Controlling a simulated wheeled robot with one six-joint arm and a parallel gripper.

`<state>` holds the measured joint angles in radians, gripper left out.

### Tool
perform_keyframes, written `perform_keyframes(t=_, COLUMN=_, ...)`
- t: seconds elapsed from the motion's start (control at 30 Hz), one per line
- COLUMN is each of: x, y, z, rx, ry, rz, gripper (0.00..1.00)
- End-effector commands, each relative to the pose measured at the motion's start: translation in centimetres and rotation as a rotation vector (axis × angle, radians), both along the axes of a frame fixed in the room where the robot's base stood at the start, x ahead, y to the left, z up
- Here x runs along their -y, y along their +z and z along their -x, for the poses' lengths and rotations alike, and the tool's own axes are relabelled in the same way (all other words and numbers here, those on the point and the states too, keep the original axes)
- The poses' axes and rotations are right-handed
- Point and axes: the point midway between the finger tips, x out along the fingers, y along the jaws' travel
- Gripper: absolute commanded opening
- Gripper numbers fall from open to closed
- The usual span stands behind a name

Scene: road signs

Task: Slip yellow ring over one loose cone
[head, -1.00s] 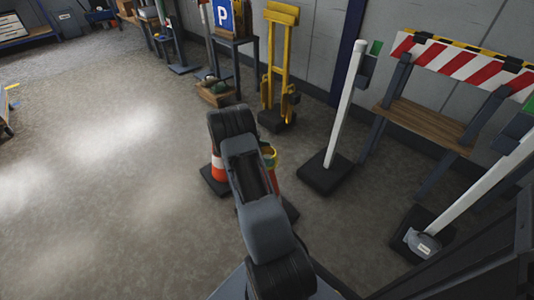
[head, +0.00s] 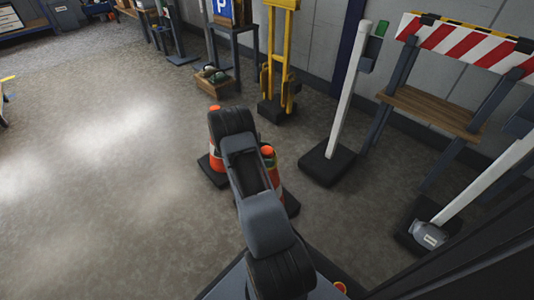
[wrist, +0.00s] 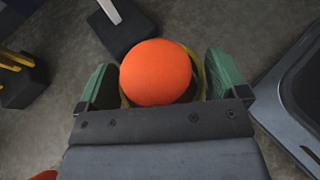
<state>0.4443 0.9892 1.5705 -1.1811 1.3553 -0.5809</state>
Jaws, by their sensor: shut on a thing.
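My gripper (wrist: 160,77) has its two green fingers either side of a thin yellow ring (wrist: 201,75), and it is shut on this ring. The rounded orange top of a cone (wrist: 155,72) shows inside the ring in the wrist view, so the ring is around the cone's top. How far down the ring sits is hard to tell. In the head view this cone (head: 267,151) stands just right of my arm, partly hidden by it. A second orange and white cone (head: 216,163) on a dark base stands left of my arm, also partly hidden.
A white post (head: 345,100) on a black base stands to the right of the cones. A yellow stand (head: 279,50) and a wooden crate (head: 214,84) are behind. A striped barrier (head: 465,50) stands at the right. The floor at left is clear.

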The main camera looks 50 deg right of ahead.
Motion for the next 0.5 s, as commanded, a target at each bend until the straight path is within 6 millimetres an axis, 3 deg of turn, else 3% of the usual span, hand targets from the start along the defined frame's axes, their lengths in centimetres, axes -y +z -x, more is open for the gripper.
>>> perform_keyframes(t=0.33, x=0.00, y=-0.29, z=0.00, rx=0.000, ry=0.000, rz=0.000, gripper=0.69)
perform_keyframes(t=0.37, x=0.00, y=-0.29, z=0.00, rx=0.000, ry=0.000, rz=0.000, gripper=0.93)
perform_keyframes(t=0.43, x=0.00, y=-0.29, z=0.00, rx=0.000, ry=0.000, rz=0.000, gripper=0.99)
perform_keyframes(t=0.5, x=0.00, y=-0.29, z=0.00, rx=0.000, ry=0.000, rz=0.000, gripper=1.00)
